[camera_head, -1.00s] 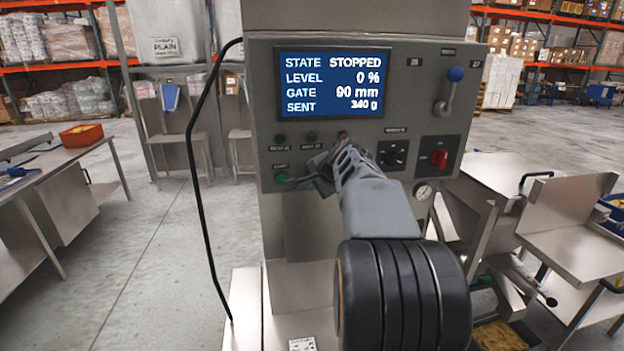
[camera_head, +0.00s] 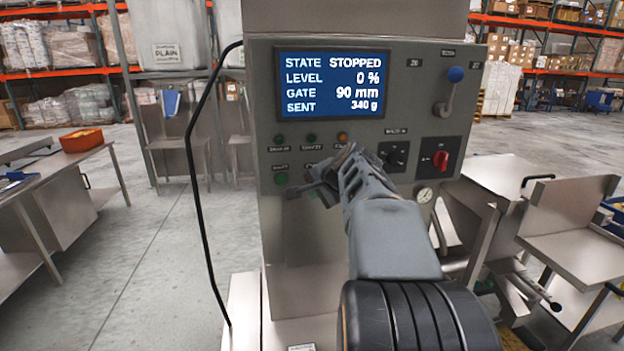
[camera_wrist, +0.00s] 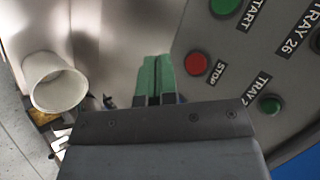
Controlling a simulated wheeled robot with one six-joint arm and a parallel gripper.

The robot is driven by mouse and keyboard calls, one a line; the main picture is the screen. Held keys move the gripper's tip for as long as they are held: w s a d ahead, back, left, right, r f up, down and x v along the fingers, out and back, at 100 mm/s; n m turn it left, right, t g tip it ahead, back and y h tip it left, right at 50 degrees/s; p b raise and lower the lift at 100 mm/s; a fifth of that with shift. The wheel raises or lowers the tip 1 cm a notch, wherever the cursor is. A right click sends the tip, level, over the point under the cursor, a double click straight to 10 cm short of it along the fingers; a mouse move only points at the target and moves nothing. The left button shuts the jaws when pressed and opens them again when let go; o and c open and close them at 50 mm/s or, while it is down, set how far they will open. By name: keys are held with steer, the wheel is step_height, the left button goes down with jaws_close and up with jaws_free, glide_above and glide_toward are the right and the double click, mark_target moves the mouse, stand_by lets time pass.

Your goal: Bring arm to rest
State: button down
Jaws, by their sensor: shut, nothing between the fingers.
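My gripper (camera_head: 304,190) is in front of the grey control panel (camera_head: 310,230) of the machine, near its lower-left buttons. In the wrist view its green-tipped fingers (camera_wrist: 153,78) are together with nothing between them. A red stop button (camera_wrist: 198,64) lies just right of the fingertips there; green buttons sit above and below it to the right. The fingertips look apart from the buttons, though the exact gap cannot be told. The screen (camera_head: 332,85) reads STOPPED, level 0 %, gate 90 mm, sent 340 g. My forearm covers part of the panel's lower middle.
A lever with a blue knob (camera_head: 456,74) and a red rotary switch (camera_head: 441,160) stand out on the panel's right. A black cable (camera_head: 200,180) hangs at its left. A steel bench (camera_head: 70,180) stands left; steel trays (camera_head: 570,230) stand right. Floor between bench and machine is clear.

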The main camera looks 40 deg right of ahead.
stand_by(0.4)
steer(key=s+a+f+n+g, duration=0.3)
steer(key=s+f+n, duration=0.1)
steer(key=f, duration=0.4)
steer(key=s+a+f+n+g, duration=0.1)
steer(key=s+a+f+n, duration=0.3)
steer(key=a, duration=0.5)
steer(key=s+a+f+n+g, duration=0.1)
steer(key=s+a+f+n, duration=0.4)
steer(key=s+a+n, duration=0.3)
steer(key=shift+a+g+y, duration=0.3)
steer(key=shift+a+g, duration=0.1)
steer(key=shift+a, duration=0.7)
steer(key=shift+d, duration=0.1)
